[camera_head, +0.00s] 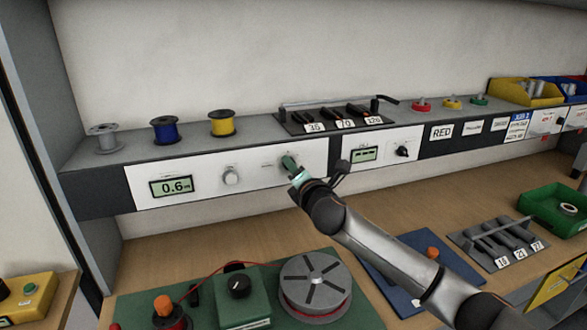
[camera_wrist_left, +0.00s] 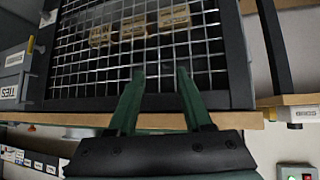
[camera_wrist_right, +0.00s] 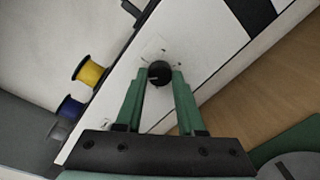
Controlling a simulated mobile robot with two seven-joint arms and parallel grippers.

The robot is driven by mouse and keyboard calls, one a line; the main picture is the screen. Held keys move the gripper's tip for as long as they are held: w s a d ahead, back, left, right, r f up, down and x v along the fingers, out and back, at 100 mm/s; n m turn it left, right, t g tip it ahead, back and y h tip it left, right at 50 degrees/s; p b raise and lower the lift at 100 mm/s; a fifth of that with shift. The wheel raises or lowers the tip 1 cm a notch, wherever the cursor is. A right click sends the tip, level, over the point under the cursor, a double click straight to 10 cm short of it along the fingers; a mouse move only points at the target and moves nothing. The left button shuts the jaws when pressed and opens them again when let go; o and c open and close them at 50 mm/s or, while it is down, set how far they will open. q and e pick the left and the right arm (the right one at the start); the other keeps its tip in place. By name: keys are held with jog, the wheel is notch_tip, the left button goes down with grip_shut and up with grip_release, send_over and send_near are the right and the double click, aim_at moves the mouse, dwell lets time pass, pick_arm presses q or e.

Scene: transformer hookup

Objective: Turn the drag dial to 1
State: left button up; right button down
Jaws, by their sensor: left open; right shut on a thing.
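A round black dial (camera_wrist_right: 159,74) on a white panel sits between the fingertips of my right gripper (camera_wrist_right: 157,82) in the right wrist view. The gripper is shut on it. In the head view my right gripper (camera_head: 291,165) meets the panel (camera_head: 260,165) and hides that dial. Its scale marks and label are too small to read. My left gripper (camera_wrist_left: 160,75) is open and empty in the left wrist view, in front of a wire-mesh door (camera_wrist_left: 150,60). It is not in the head view.
The panel carries a 0.6 m display (camera_head: 171,186) and a pale knob (camera_head: 231,176). Another black knob (camera_head: 403,151) is further right. Several spools, including a yellow one (camera_head: 222,123), stand on the ledge. Below are a green box with a black knob (camera_head: 238,287) and a grey reel (camera_head: 315,285).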

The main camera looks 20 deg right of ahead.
jog(key=shift+n, duration=1.2)
jog(key=c, duration=0.5)
grip_release()
jog(key=s, duration=0.4)
jog(key=s+b, duration=0.1)
jog(key=s, duration=0.7)
jog(key=shift+s+r, duration=0.25)
jog(key=shift+r, duration=0.15)
